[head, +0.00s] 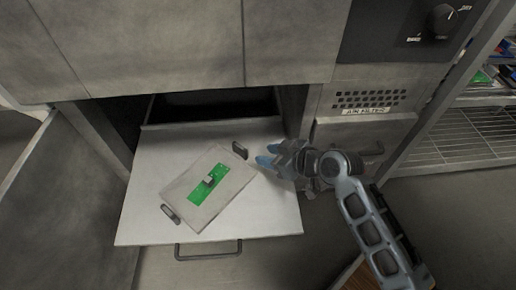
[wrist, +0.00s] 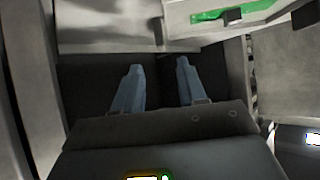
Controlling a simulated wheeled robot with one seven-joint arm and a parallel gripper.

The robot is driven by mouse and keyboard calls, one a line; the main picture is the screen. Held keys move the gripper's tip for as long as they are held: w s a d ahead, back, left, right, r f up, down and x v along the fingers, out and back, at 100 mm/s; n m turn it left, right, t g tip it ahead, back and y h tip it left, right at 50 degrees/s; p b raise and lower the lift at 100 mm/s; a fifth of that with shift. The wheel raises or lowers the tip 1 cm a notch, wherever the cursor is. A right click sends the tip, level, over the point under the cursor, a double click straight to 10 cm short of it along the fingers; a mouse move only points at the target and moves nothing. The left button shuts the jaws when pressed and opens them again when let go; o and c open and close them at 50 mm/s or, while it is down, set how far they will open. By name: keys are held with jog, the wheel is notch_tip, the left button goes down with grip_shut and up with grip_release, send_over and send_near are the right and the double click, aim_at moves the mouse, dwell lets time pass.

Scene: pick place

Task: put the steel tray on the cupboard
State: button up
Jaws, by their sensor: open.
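The steel tray (head: 218,171), pale and flat with two dark end handles, lies at an angle on a white pulled-out shelf (head: 150,160). A green circuit board (head: 202,190) lies on it. In the wrist view the tray (wrist: 185,22) shows only partly, at the upper right, with the green board (wrist: 250,10). My gripper (head: 268,156) is open and empty, just right of the tray's upper right handle (head: 240,150) in the head view. Its blue fingers (wrist: 157,68) are apart with nothing between them. A grey cupboard (head: 190,45) stands behind the shelf; its top is out of view.
The shelf has a dark front handle (head: 208,250). A dark opening (head: 215,104) lies behind it. A grey panel (head: 70,200) stands at the left. A vent grille (head: 370,98) and knob (head: 441,18) are at the right, near a wire rack (head: 460,135) holding small items.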

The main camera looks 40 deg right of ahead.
jog(key=shift+v, duration=0.95)
jog(key=s+a+r+m+t+h, duration=0.1)
jog(key=s+a, duration=0.1)
jog(key=s, duration=0.6)
jog(key=s+a+r+m+h, duration=0.1)
jog(key=s+a+h, duration=0.1)
jog(key=s, duration=0.6)
jog(key=s+a+r+t+y, duration=0.1)
jog(key=s+a+r+t, duration=0.2)
jog(key=s+r, duration=0.9)
notch_tip(320, 180, up, 2)
jog(key=shift+s+a+r, duration=0.15)
jog(key=shift+s+a, duration=0.1)
jog(key=shift+a, duration=0.8)
jog(key=shift+r, duration=0.1)
notch_tip(320, 180, up, 25)
jog(key=p, duration=2.5)
jog(key=shift+p, duration=0.4)
jog(key=shift+r, duration=0.1)
